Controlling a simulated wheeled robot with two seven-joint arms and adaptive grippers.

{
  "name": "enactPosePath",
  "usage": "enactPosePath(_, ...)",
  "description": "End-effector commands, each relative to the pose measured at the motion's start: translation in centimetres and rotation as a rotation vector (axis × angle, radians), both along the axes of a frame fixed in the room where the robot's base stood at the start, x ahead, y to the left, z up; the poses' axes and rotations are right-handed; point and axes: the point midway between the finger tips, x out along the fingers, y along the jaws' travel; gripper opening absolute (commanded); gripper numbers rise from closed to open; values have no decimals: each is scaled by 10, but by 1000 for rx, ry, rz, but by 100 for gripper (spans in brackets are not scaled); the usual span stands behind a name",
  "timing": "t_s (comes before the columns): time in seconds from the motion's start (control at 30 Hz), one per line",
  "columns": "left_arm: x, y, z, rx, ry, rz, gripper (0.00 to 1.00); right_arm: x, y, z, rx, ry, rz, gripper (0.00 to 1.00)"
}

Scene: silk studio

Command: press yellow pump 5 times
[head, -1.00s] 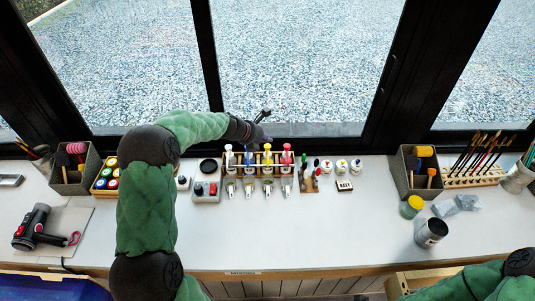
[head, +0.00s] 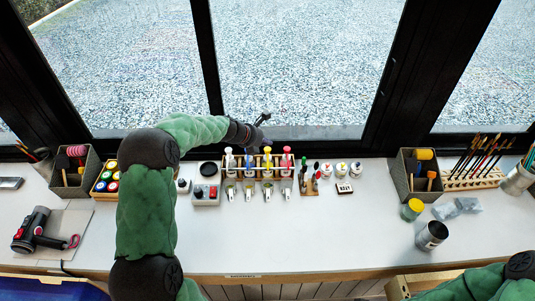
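The yellow pump (head: 267,157) stands in a wooden rack (head: 258,174) at the back middle of the bench. A blue pump (head: 249,160) is to its left and a red pump (head: 287,157) to its right, with a white one (head: 229,160) at the far left. Small cups (head: 268,189) stand in front of the pumps. My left gripper (head: 263,119) is above and behind the rack, near the window sill, higher than the yellow pump and apart from it. Its fingers are small and dark, and whether they are open is unclear. My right gripper is out of view.
A grey box with buttons (head: 206,192) sits left of the rack. A small stamp stand (head: 309,184) and white jars (head: 341,168) are to the right. Tool bins (head: 416,178) stand further right. The front middle of the white bench (head: 300,235) is clear.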

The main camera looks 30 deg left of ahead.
Motion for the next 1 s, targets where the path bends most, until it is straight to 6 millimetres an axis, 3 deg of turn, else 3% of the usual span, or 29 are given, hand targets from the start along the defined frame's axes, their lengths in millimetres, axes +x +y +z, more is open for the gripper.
enactPosePath(1.0,0,0,-9,0,0,0,0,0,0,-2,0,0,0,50)
